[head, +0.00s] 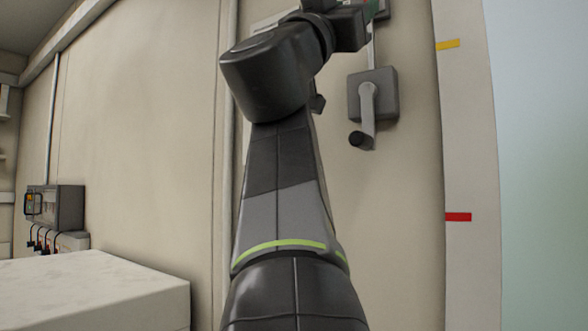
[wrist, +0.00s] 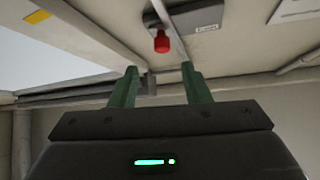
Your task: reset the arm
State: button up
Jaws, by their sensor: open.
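My arm rises through the middle of the head view, bent at a dark elbow near the top. Its end runs up to the top edge, where the gripper is mostly out of frame. In the wrist view my gripper (wrist: 158,82) is open, with two green fingers apart and nothing between them. A red knob (wrist: 162,41) on a bar shows beyond the fingertips, and I cannot tell how far off it is.
A grey wall box with a crank handle (head: 368,100) is right of my arm. A white bench (head: 90,285) stands lower left, with a grey device (head: 58,207) behind it. Yellow (head: 448,44) and red (head: 457,217) marks are on the frame at right.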

jog(key=b+v, duration=0.3)
jog(key=v, duration=0.2)
jog(key=p+x, duration=1.1)
jog(key=x, duration=0.3)
jog(key=shift+r, duration=0.3)
jog(key=shift+w+a+f+p, duration=0.1)
jog(key=shift+w+p, duration=0.05)
jog(key=shift+p, duration=0.4)
jog(key=shift+w+a+f, duration=0.2)
jog(key=shift+a, duration=0.35)
jog(key=shift+a+r, duration=0.1)
